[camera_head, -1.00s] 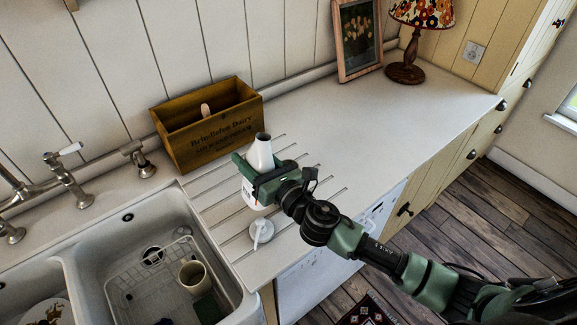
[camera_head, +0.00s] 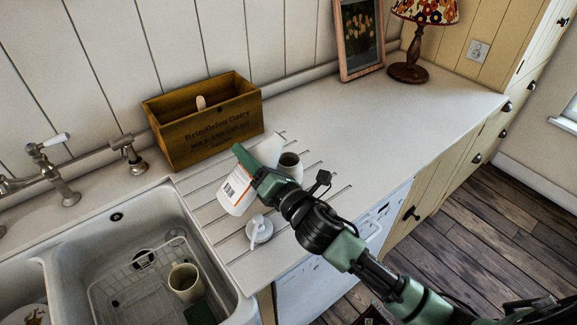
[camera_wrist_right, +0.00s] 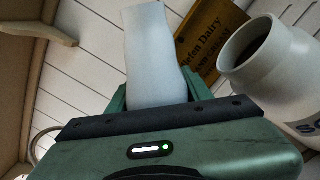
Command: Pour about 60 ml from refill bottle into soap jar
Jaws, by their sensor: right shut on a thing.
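The white refill bottle (camera_head: 235,193), with an orange-edged label and barcode, is held in my right gripper (camera_head: 249,170). It is tilted, its narrower end leaning up and right toward the soap jar. The soap jar (camera_head: 290,161) is pale, with an open dark mouth, and stands on the drainboard just right of the bottle, partly hidden by my gripper. In the right wrist view the bottle (camera_wrist_right: 155,55) rises between the fingers, and the jar's open mouth (camera_wrist_right: 246,43) is to its right. No liquid stream shows. My left gripper is out of view.
A white pump top (camera_head: 259,231) lies on the drainboard in front of the gripper. A wooden crate (camera_head: 205,125) stands behind. The sink (camera_head: 120,245) at left holds a rack and a mug (camera_head: 185,281). The counter (camera_head: 350,120) to the right is clear up to the lamp (camera_head: 408,68).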

